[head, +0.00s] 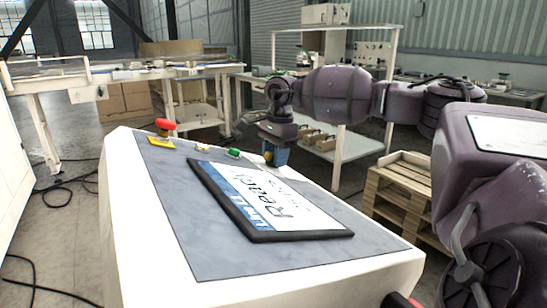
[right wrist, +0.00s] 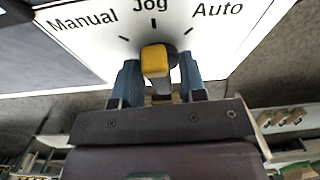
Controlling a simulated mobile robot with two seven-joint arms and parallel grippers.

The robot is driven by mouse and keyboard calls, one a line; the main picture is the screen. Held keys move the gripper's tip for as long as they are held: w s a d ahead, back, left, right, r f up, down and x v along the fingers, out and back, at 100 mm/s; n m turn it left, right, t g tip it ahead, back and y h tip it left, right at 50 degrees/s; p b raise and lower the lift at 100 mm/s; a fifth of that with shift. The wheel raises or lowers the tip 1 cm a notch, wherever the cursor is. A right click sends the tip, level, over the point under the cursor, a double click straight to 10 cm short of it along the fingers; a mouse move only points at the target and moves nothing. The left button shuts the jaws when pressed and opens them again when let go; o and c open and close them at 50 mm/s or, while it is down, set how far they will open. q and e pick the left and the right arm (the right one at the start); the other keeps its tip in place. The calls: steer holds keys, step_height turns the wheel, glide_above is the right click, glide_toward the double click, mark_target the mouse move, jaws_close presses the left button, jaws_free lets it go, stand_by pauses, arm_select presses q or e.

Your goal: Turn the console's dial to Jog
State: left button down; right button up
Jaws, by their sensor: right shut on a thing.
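The console (head: 171,212) is a white cabinet with a sloped grey top in the middle of the head view. Its dial has a yellow handle (right wrist: 155,61) on a black base, below the printed words Manual, Jog and Auto in the right wrist view. The handle stands nearly upright in that view and looks roughly lined up with the mark under Jog. My right gripper (right wrist: 160,84) is shut on the dial, with one blue finger on each side. In the head view the right gripper (head: 273,154) is at the console's far edge. My left gripper is not in view.
A tilted screen reading Ready (head: 262,200) lies on the console top. A red stop button (head: 165,127), a small red-and-white button (head: 201,147) and a green one (head: 233,152) sit along the far edge. A wooden pallet stack (head: 402,188) stands to the right.

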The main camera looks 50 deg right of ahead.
steer(key=shift+m, duration=0.5)
steer(key=o, duration=0.6)
steer(key=shift+c, duration=0.2)
steer(key=shift+r, duration=0.1)
step_height(320, 180, up, 10)
steer(key=d, duration=0.1)
steer(key=shift+s+r, duration=0.15)
steer(key=shift+r, duration=0.1)
steer(key=shift+s+d, duration=0.1)
stand_by(0.4)
